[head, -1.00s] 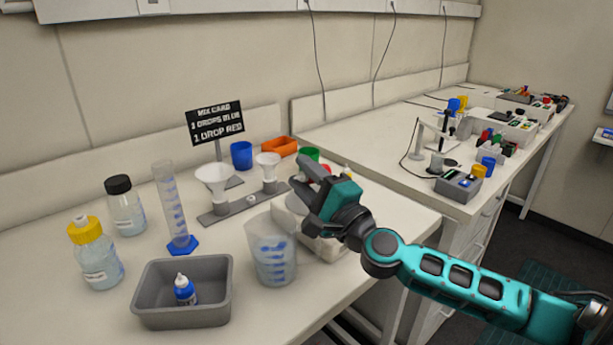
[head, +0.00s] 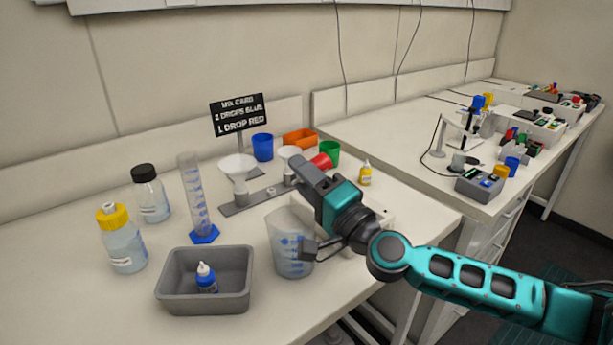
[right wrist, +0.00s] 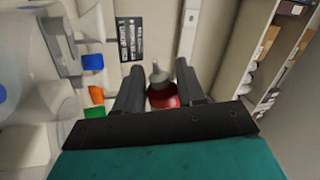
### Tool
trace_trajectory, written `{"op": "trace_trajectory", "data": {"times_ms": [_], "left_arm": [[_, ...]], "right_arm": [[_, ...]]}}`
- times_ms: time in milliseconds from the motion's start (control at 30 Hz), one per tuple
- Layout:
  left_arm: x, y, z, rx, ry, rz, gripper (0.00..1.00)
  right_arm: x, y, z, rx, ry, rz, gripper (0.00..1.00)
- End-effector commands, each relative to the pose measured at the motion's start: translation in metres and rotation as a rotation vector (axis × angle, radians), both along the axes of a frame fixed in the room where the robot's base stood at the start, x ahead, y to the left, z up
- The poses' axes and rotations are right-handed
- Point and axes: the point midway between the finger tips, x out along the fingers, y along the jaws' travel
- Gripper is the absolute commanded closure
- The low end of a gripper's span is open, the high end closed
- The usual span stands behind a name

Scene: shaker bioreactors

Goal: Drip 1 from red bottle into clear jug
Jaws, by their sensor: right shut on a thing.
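My right gripper (head: 306,170) is shut on the red bottle (head: 321,161) and holds it in the air above the table. In the right wrist view the red bottle (right wrist: 163,95) sits between the two fingers, with its pale nozzle beyond them. In the head view only part of its red body shows behind the fingers, and its nozzle is hidden. The clear jug (head: 283,240), with blue markings, stands upright on the table below the gripper. A dark part of my wrist covers its right edge. My left gripper is out of view.
A grey tray (head: 172,297) holds a blue bottle (head: 207,283). A measuring cylinder (head: 197,195) and a funnel stand (head: 240,206) are left of and behind the jug. Blue (head: 263,148), orange (head: 299,139) and green (head: 330,151) containers and a yellow bottle (head: 365,174) stand behind.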

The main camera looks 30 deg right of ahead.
Motion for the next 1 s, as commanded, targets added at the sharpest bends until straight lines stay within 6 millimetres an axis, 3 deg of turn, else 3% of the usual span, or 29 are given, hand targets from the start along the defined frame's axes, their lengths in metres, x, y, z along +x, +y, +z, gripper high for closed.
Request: {"op": "trace_trajectory", "data": {"times_ms": [267,700,1000], "left_arm": [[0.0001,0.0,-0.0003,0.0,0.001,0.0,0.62],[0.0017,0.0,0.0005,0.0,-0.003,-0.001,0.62],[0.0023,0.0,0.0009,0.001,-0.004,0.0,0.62]], "right_arm": [[-0.0001,0.0002,0.0006,-0.019,-0.003,0.0,0.86],[-0.0004,0.0024,0.0064,-0.28,-0.04,0.001,0.86],[-0.0005,0.0026,0.0062,-0.283,-0.039,0.0,0.86]]}}
